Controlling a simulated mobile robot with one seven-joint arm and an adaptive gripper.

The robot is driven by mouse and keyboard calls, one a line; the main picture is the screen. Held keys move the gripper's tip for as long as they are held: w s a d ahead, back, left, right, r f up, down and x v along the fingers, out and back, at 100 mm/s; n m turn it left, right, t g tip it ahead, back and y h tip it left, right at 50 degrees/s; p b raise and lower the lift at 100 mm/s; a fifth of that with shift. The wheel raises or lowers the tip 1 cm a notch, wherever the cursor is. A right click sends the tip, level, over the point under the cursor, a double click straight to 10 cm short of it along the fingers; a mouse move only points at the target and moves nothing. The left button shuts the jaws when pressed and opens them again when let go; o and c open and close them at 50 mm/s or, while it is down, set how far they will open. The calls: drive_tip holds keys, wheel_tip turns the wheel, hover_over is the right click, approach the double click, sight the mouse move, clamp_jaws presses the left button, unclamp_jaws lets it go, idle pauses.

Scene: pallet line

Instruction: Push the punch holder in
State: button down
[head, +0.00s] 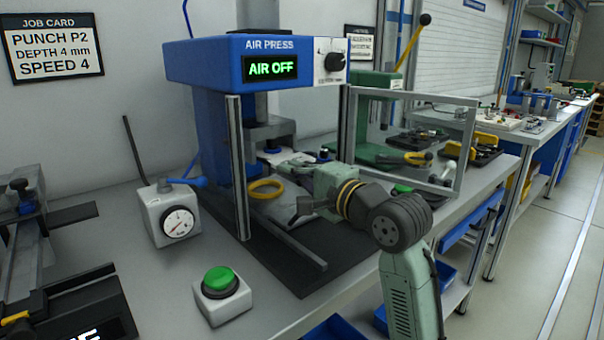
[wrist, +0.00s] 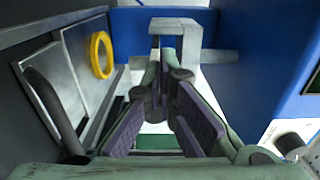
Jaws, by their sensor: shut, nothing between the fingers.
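The blue air press (head: 215,120) stands on the bench, its display reading AIR OFF. Below its ram is a grey block (head: 268,131), which looks like the punch holder; it also shows in the wrist view (wrist: 182,25) beyond my fingertips. My gripper (head: 276,166) reaches into the press from the right, just below that block. In the wrist view its purple-padded fingers (wrist: 166,66) converge at the tips, with nothing between them. The tips overlap the block's near edge in that view; I cannot tell whether they touch. The punch itself is not clearly visible.
A yellow ring (head: 265,189) lies on the press bed, left of my fingers in the wrist view (wrist: 101,55). The clear guard (head: 462,150) stands open at right. A green button box (head: 220,296) and dial gauge box (head: 172,216) stand in front and left.

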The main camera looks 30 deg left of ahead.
sight(276, 155)
drive_tip(key=p+x, duration=0.2)
drive_tip(key=x, duration=0.2)
drive_tip(key=shift+r, duration=0.15)
drive_tip(key=shift+w+a, duration=0.1)
drive_tip(key=shift+a, duration=0.25)
drive_tip(key=shift+d, duration=0.1)
